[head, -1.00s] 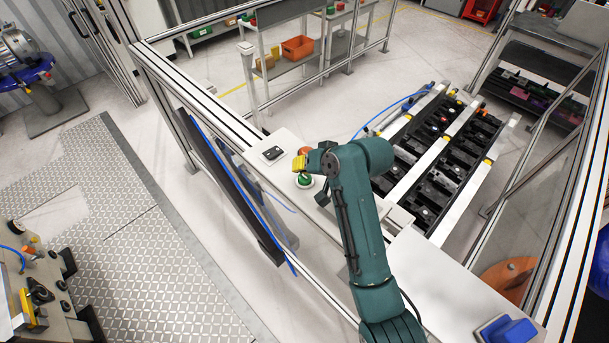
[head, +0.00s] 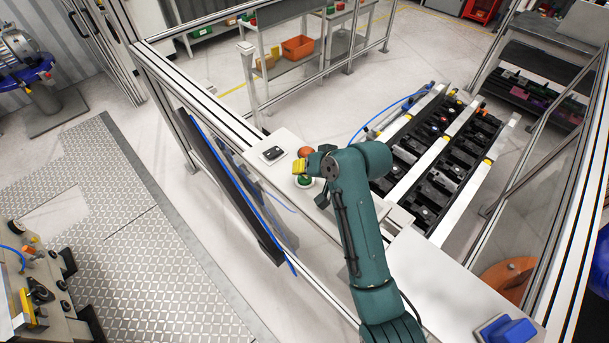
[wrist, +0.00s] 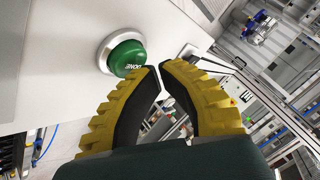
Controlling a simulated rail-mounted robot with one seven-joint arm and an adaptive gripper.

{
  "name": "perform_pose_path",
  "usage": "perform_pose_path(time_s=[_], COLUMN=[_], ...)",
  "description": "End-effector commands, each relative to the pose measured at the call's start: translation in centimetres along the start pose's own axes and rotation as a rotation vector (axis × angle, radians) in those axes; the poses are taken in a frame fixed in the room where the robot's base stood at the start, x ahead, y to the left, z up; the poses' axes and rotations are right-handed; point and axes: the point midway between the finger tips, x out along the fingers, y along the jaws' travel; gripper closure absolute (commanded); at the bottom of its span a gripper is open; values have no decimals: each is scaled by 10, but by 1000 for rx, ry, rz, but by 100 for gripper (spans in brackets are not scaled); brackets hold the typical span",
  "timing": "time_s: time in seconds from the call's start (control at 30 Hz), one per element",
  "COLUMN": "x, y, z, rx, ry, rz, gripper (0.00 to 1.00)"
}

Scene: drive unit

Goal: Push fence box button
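The fence box (head: 286,139) is a pale panel on top of the fence rail. It carries a green button (head: 304,181) and an orange-red button (head: 305,151). In the wrist view the green button (wrist: 127,56) is round, in a silver ring, with white lettering that looks like "DONE".
A small black device (head: 272,154) lies on the box left of the buttons. The fence rail (head: 205,98) and a dark hanging panel (head: 240,200) run beside my arm. A rack of black fixtures (head: 440,150) stands to the right.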

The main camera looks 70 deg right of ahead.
Motion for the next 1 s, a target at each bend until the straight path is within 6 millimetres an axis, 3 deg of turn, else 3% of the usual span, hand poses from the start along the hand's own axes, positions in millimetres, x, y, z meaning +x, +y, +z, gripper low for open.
perform_pose_path(time_s=[0.7, 1.0], x=[7, -1], y=[5, -1], z=[6, 0], rx=[0, 1], ry=[-2, -3], rz=[1, 1], gripper=[100, 100])
